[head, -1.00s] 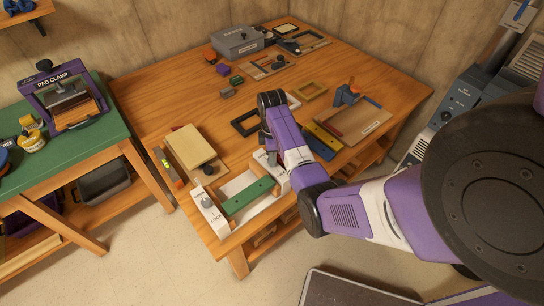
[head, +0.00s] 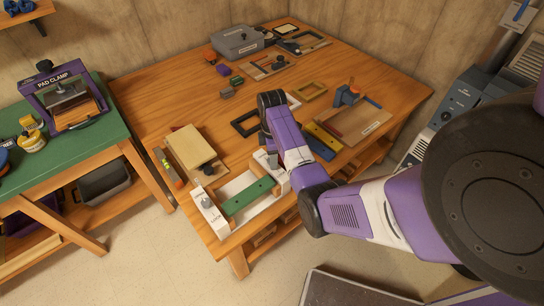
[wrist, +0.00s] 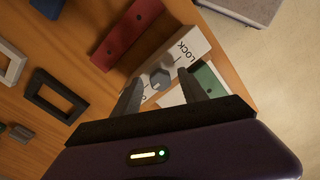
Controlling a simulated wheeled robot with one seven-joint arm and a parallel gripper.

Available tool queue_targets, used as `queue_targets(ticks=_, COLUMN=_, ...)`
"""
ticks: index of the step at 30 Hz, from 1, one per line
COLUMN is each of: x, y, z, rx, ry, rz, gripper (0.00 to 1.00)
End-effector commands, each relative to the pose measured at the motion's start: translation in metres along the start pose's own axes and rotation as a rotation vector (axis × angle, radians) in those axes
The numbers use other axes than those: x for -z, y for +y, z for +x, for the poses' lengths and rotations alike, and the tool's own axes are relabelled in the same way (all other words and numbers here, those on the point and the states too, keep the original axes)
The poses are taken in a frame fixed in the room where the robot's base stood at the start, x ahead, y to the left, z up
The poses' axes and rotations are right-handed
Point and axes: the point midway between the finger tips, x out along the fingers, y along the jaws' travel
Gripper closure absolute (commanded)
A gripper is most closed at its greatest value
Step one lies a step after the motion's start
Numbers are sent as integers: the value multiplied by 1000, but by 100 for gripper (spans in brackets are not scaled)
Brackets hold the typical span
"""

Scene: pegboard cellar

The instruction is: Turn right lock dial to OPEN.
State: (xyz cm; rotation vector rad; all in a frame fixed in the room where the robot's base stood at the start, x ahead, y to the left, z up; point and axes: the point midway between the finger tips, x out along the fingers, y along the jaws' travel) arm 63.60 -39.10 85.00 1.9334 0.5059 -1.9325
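The white block at the right end of the fixture shows in the wrist view (wrist: 190,47), with LOCK printed on it. Its grey faceted dial (wrist: 160,78) sits in the middle of the block. The other label is mostly hidden by a finger. I cannot tell which mark the dial points at. My gripper (wrist: 158,80) is open, its two dark fingers apart on either side of the dial; contact cannot be made out. In the head view my purple arm (head: 293,145) reaches over this end. The left white block (head: 210,212) carries a similar grey dial (head: 207,201).
A green bar (head: 249,195) lies between the two blocks. A tan board (head: 187,147) with a dark knob lies left of the fixture. A black frame (head: 246,124), a blue bar (head: 318,147) and a red bar (wrist: 127,35) lie close by. The table's front edge is near.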

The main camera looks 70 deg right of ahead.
Motion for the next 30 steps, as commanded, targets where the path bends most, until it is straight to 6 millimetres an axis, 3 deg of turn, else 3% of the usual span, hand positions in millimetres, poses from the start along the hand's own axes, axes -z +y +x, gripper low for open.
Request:
queue_targets(ticks=8, x=0, y=1, z=-9, rx=-2, ry=0, rz=1, gripper=50)
queue_targets(ticks=21, x=0, y=1, z=-72, rx=-2, ry=0, rz=0, gripper=50)
queue_targets(ticks=30, x=0, y=0, z=-78, rx=0, ry=0, rz=0, gripper=50)
